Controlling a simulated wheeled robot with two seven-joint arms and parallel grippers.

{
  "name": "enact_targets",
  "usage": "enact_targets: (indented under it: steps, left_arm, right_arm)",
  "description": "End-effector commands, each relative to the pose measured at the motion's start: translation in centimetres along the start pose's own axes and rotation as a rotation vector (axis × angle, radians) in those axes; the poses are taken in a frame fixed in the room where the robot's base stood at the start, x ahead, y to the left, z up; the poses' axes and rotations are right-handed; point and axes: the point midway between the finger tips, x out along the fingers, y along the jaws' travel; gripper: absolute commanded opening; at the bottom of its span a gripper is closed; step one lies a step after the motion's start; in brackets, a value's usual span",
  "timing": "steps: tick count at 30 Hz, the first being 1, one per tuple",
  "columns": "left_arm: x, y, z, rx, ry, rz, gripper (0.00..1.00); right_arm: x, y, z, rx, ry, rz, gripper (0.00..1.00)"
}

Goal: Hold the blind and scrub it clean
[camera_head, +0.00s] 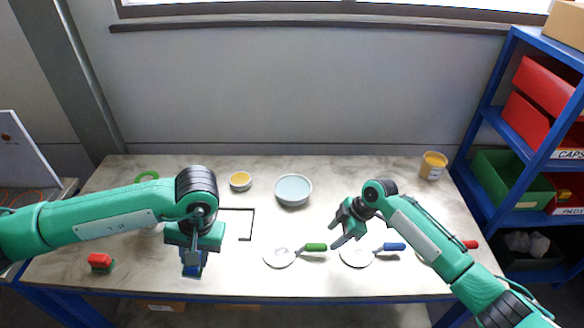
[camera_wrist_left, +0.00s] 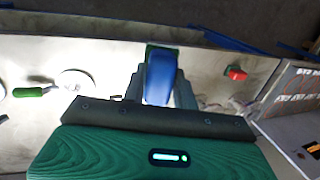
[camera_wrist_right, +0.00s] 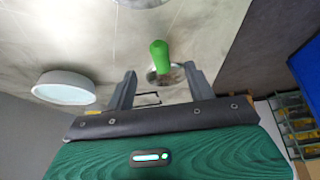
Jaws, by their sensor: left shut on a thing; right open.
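My left gripper (camera_head: 194,252) is shut on a blue piece (camera_wrist_left: 160,78), above the table's front left part. The gripper hides part of the piece; I cannot tell whether it touches the table. A pale round blind (camera_head: 280,258) with a green handle (camera_head: 315,247) lies at the front middle. Its handle also shows between the open fingers in the right wrist view (camera_wrist_right: 159,52). My right gripper (camera_head: 346,234) is open and empty, right of that handle and apart from it. Another pale blind (camera_head: 356,254) with a blue handle (camera_head: 394,247) lies below it. A red-and-green block (camera_head: 101,262) lies at the left.
A pale blue bowl (camera_head: 293,189) and a small yellow-filled bowl (camera_head: 240,181) stand behind a black outline (camera_head: 252,225). A yellow tub (camera_head: 432,166) stands at the back right. A red handle (camera_head: 470,244) is beside my right arm. A blue shelf (camera_head: 492,117) holds bins.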

Motion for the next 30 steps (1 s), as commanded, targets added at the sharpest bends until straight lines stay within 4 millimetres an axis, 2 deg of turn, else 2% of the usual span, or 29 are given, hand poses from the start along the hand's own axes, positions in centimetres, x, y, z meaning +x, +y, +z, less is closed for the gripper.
enact_targets:
  steps: [1, 6, 15, 27, 30]
  left_arm:
    - [0.9, 0.2, -0.1, 0.0, 0.0, 0.0, 0.1]
    - [2.6, 0.7, -0.2, 0.0, 0.0, 0.0, 0.1]
    - [4.7, 1.2, -0.3, 0.0, 0.0, 0.0, 0.1]
    - [4.9, 1.2, -0.3, 0.0, 0.0, 0.0, 0.1]
    - [4.9, 1.2, -0.3, 0.0, 0.0, 0.0, 0.1]
  right_arm:
    - [1.1, 0.0, 0.2, 0.0, 0.001, -0.001, 0.55]
    - [3.6, 0.0, 0.2, 0.0, 0.001, 0.0, 0.55]
    - [7.5, 0.0, 0.1, 0.001, 0.001, -0.001, 0.55]
    - [8.1, 0.0, 0.0, 0.001, 0.0, 0.001, 0.55]
    - [8.1, 0.0, 0.0, 0.001, 0.0, 0.001, 0.35]
